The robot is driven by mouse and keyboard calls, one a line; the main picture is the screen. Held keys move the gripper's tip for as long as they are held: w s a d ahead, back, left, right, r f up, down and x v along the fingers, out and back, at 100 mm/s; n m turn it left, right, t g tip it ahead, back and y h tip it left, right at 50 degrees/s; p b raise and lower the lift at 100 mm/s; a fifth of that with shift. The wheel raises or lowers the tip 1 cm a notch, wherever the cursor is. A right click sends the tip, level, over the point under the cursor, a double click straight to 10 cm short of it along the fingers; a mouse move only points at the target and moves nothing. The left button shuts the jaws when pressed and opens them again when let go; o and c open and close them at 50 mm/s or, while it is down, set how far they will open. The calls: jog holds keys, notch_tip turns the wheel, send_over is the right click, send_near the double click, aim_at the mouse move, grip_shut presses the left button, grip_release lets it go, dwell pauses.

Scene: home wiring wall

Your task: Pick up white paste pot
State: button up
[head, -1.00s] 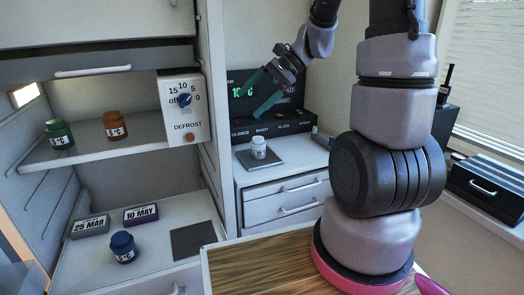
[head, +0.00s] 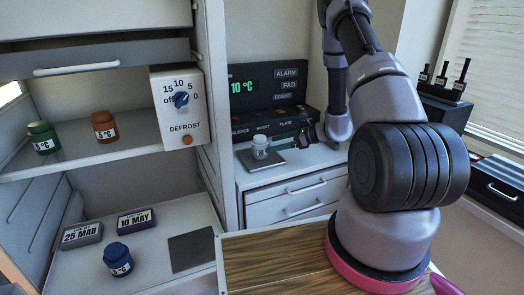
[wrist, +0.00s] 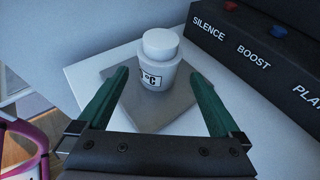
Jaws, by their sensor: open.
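The white paste pot (head: 260,147) stands upright on a grey square plate (head: 272,163) on the white counter, in front of the control panel.
The control panel (head: 268,110) with its row of buttons rises behind the pot; its sloped face (wrist: 260,55) is close on the right in the wrist view. Green (head: 43,137), orange (head: 104,126) and blue (head: 118,259) pots stand in the cabinet at left. Drawers (head: 290,197) lie below the counter.

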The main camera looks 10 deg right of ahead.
aim_at(253, 149)
jog(key=x, duration=1)
jog(key=shift+s+f, duration=0.1)
jog(key=shift+f, duration=0.05)
grip_shut()
